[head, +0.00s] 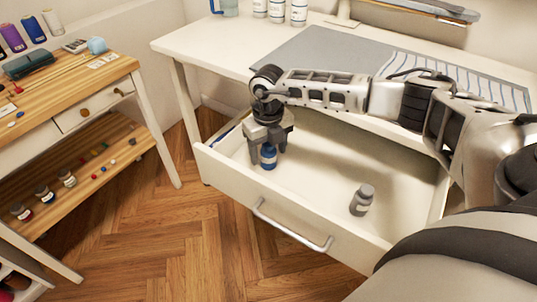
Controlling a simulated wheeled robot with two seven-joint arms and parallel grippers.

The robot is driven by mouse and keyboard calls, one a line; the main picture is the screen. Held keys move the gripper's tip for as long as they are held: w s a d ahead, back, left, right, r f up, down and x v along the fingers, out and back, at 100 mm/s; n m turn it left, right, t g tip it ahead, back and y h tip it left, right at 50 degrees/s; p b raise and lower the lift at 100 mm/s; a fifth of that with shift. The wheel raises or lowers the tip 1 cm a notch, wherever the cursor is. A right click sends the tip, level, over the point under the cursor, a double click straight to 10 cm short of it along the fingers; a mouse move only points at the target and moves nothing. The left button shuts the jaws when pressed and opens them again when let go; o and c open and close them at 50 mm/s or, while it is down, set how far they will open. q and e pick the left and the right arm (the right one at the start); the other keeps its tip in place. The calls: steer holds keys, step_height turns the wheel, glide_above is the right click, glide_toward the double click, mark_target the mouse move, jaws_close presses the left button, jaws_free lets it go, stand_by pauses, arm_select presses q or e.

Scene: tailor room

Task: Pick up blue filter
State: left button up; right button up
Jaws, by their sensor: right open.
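A small blue cylinder, which looks like the blue filter (268,158), stands upright in the left part of an open white drawer (283,228). My right gripper (267,151) points down over it, with its jaws open and one finger on each side of the cylinder. The fingers and palm hide part of its upper end. I cannot tell whether either finger touches it. My left gripper is out of view.
The white desk (205,45) above the drawer holds a grey mat (310,52) and several white bottles. A wooden side table (75,85) stands at left. Wooden floor lies between.

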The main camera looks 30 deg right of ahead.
steer(key=c, duration=1.1)
